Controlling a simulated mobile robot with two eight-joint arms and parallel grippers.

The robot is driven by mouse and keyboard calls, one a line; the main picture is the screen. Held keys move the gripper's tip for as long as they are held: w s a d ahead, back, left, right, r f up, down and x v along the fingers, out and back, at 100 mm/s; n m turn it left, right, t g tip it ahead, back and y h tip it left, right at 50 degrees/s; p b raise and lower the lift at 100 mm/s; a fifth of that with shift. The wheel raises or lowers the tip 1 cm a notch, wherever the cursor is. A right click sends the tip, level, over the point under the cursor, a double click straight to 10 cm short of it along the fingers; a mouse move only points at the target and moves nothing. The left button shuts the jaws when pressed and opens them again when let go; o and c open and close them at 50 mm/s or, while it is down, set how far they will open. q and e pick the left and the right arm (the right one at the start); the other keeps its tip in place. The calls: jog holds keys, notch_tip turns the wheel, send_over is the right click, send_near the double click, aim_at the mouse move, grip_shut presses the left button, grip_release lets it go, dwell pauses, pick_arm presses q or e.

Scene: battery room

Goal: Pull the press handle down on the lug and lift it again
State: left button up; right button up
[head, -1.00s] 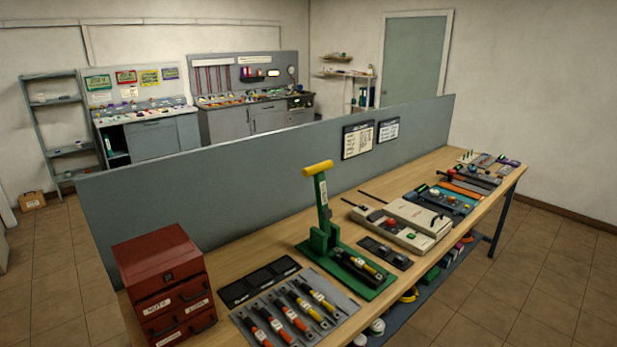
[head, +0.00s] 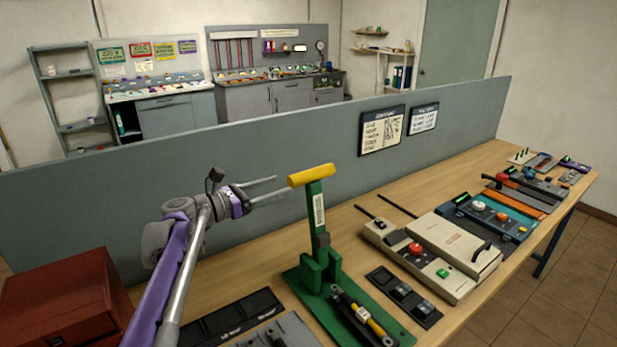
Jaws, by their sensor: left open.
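The green press (head: 320,270) stands on the bench with its lever upright. Its yellow handle (head: 311,175) sits crosswise at the top. A black cable piece with a yellow band (head: 362,319) lies on the press's green base; the lug itself is too small to make out. My left gripper (head: 276,188) is open and empty, just left of the yellow handle, its two fingers pointing right towards it. The fingers look apart from the handle. My right gripper is out of view.
A red drawer box (head: 60,300) stands at the left. A beige machine (head: 435,255) and a black switch panel (head: 403,297) lie right of the press. A grey partition (head: 290,130) runs behind the bench. Further devices fill the bench's right end.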

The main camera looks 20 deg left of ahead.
aim_at(307, 177)
pick_arm(q)
jog(key=p+x, duration=0.1)
jog(key=x, duration=0.8)
jog(key=shift+w+d, duration=0.25)
grip_shut()
dwell(1.0)
